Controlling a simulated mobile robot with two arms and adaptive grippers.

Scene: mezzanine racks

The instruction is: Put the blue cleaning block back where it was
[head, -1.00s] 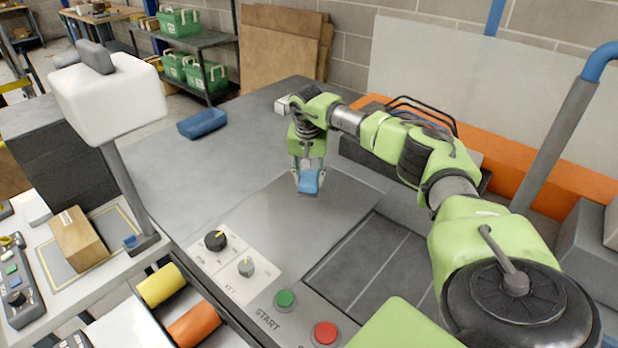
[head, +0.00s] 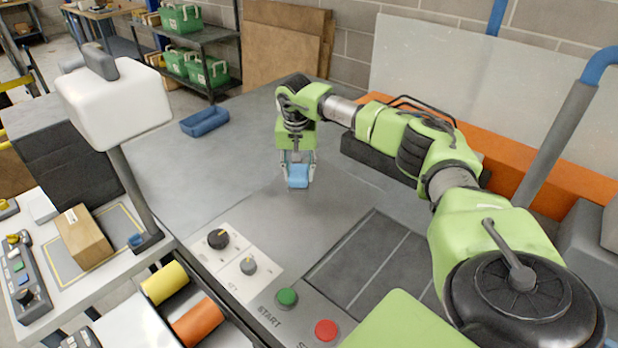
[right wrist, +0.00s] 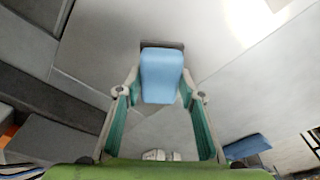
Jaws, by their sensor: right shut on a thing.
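The blue cleaning block (head: 298,175) is between the fingers of my right gripper (head: 297,168), which is shut on it and points down over the grey worktop. In the right wrist view the block (right wrist: 162,75) shows as a light blue rounded piece at the tips of the fingers, with a dark brownish edge at its far end. I cannot tell how far above the surface it is. A blue open tray (head: 205,121) stands on the worktop to the left of and beyond the gripper; its blue side (right wrist: 247,146) shows at the lower right in the wrist view. My left gripper is out of view.
A panel with two knobs (head: 238,252), a green START button (head: 286,297) and a red button (head: 326,330) lie nearer. A dark ribbed plate (head: 383,265) is at the right. A white-headed post (head: 115,105) stands at the left. The worktop (head: 215,170) between gripper and tray is clear.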

